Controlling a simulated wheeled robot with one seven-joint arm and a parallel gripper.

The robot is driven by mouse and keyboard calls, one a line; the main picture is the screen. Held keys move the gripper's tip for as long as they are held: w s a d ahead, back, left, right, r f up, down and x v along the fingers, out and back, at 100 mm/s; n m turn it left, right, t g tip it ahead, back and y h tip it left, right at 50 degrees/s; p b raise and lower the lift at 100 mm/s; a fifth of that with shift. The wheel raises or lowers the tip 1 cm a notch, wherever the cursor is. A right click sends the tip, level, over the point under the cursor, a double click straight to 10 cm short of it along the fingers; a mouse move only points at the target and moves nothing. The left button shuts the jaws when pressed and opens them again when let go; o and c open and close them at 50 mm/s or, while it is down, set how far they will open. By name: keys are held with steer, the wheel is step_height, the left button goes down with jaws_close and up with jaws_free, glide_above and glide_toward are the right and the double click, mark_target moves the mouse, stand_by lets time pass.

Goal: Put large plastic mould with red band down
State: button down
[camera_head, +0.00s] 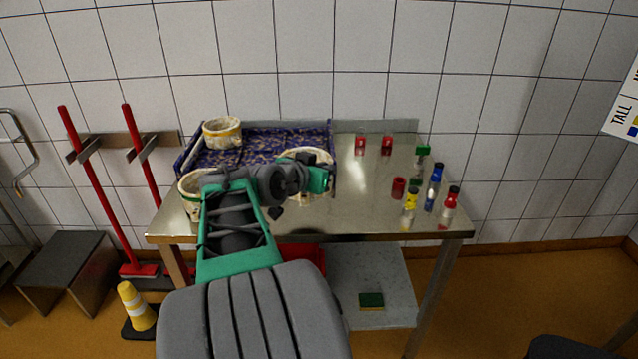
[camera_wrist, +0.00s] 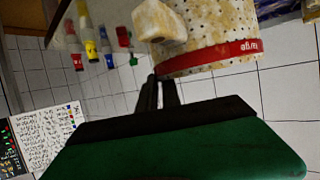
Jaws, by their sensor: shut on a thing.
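The large white plastic mould with a red band (camera_wrist: 215,55) fills the top of the wrist view. It is perforated, stained, and has a knob-like part on its side. My gripper (camera_wrist: 160,82) is shut on its wall by the red band. In the head view the mould (camera_head: 308,156) is at the front right corner of the blue speckled tray, partly hidden by my gripper (camera_head: 322,178) and arm. I cannot tell whether its base touches the tray or table.
A yellow-banded mould (camera_head: 222,134) stands at the back left of the blue tray (camera_head: 262,139). A green-banded mould (camera_head: 190,186) is at the front left of the steel table (camera_head: 360,215). Red cups (camera_head: 387,146) and several bottles (camera_head: 449,206) stand right; the table's middle is mostly clear.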

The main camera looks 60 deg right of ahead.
steer(key=w+d+f, duration=0.1)
steer(key=f, duration=0.1)
steer(key=w+d+f, duration=0.1)
steer(key=d, duration=0.1)
steer(key=w+d+f, duration=0.1)
steer(key=f, duration=0.1)
steer(key=shift+d+f, duration=0.25)
steer(key=shift+f, duration=0.1)
steer(key=f, duration=0.3)
steer(key=shift+w+d+f, duration=0.15)
steer(key=shift+d+f, duration=0.05)
steer(key=shift+f, duration=0.1)
steer(key=c, duration=1.5)
jaws_free()
steer(key=shift+c, duration=0.2)
steer(key=shift+a, duration=0.1)
